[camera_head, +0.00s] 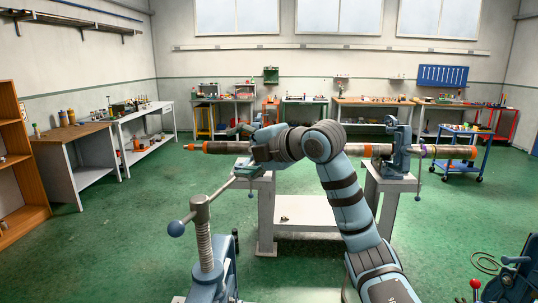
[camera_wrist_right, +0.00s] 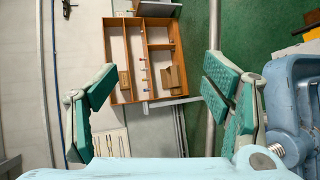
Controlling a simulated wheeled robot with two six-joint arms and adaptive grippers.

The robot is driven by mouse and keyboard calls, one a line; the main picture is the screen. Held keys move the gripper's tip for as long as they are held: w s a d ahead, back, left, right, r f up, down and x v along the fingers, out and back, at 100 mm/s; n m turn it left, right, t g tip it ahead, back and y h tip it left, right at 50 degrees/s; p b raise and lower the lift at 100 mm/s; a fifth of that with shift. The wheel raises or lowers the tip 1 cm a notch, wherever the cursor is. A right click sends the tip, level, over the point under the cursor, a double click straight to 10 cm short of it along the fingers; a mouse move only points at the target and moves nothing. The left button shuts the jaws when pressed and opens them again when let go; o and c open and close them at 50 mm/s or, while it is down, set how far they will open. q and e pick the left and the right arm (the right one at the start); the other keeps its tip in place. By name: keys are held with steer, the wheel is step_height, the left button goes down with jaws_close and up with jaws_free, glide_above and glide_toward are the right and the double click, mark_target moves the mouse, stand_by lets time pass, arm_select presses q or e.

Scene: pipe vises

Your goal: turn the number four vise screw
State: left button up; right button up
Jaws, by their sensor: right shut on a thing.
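A blue vise body (camera_wrist_right: 292,105) is close beside that finger. No number four is readable. My left gripper is not in view.
A second blue vise (camera_head: 397,150) holds the pipe's right part. A nearer vise screw (camera_head: 205,240) with a ball-ended handle stands in front. A red-knobbed device (camera_head: 475,285) is at the lower right. Benches line the walls; the green floor (camera_head: 130,235) at left is clear.

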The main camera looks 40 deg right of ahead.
steer(key=s, duration=0.1)
steer(key=s+a+b, duration=0.1)
steer(key=s, duration=0.2)
steer(key=shift+a+r, duration=0.3)
steer(key=shift+r, duration=0.1)
steer(key=c, duration=0.5)
steer(key=shift+o, duration=0.2)
steer(key=f+b+v, duration=0.1)
steer(key=b+v, duration=0.4)
steer(key=v, duration=0.6)
steer(key=shift+s+d+f, duration=0.15)
steer(key=shift+s+f, duration=0.15)
steer(key=shift+s, duration=0.1)
